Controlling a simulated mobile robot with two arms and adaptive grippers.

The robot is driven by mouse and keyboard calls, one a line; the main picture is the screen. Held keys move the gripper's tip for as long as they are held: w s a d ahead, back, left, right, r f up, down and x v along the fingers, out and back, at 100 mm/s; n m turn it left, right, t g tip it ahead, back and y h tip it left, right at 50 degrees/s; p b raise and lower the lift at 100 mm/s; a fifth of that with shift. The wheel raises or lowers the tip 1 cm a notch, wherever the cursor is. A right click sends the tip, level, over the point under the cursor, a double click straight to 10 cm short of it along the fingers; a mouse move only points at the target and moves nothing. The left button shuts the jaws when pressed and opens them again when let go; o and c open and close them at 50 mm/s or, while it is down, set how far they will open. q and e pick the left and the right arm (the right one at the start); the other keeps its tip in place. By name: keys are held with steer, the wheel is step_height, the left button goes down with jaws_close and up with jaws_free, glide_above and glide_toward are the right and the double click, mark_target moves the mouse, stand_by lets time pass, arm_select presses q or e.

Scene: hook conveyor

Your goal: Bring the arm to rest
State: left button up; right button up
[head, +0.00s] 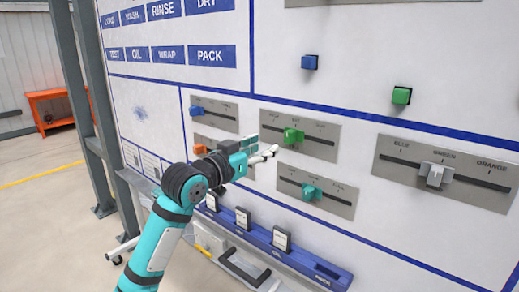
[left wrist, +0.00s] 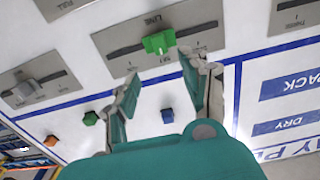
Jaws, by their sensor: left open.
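My left gripper (head: 267,154) reaches in from the left, in front of the white wall panel (head: 375,215). Its jaws are open and empty. In the wrist view the two fingers (left wrist: 163,73) stand apart, with bare panel showing between them. The green slider knob (head: 293,135) is just beyond the fingertips; it also shows in the wrist view (left wrist: 158,42), where a gap separates it from them. My left arm is bent and hides part of the lower panel. My right gripper is out of view.
Other slider knobs are close by: blue (head: 197,111), orange (head: 200,149), teal (head: 311,192) and grey (head: 437,174). A blue rail (head: 300,263) with cards juts out below. A grey post (head: 90,110) and an orange bench (head: 50,95) stand at left. Open floor lies left.

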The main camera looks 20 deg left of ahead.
arm_select(q)
steer(key=shift+s, duration=0.25)
steer(key=w+a+f+n+g+y, duration=0.2)
steer(key=f, duration=1.2)
steer(key=w+a+f+n+g+y, duration=0.1)
steer(key=w+a+f+y, duration=0.1)
steer(key=f, duration=1.2)
steer(key=s+a+f+g+y, duration=0.15)
steer(key=s+f, duration=0.35)
steer(key=f, duration=0.9)
steer(key=s+f+g, duration=0.3)
steer(key=s+f, duration=0.3)
steer(key=f, duration=0.9)
steer(key=s+f+g+b, duration=0.1)
steer(key=s+f+g, duration=0.4)
steer(key=s+f, duration=1.75)
steer(key=s+d+f+g, duration=0.1)
steer(key=s+f, duration=0.1)
steer(key=s, duration=0.7)
steer(key=s+d+f+m+g, duration=0.1)
steer(key=s+f, duration=0.1)
steer(key=s, duration=0.7)
steer(key=s+d+f+g, duration=0.1)
steer(key=s+f, duration=0.1)
steer(key=s, duration=0.7)
steer(key=shift+s+d+f+y+b, duration=0.15)
steer(key=shift+s+f+y+b, duration=0.15)
steer(key=shift+y, duration=0.05)
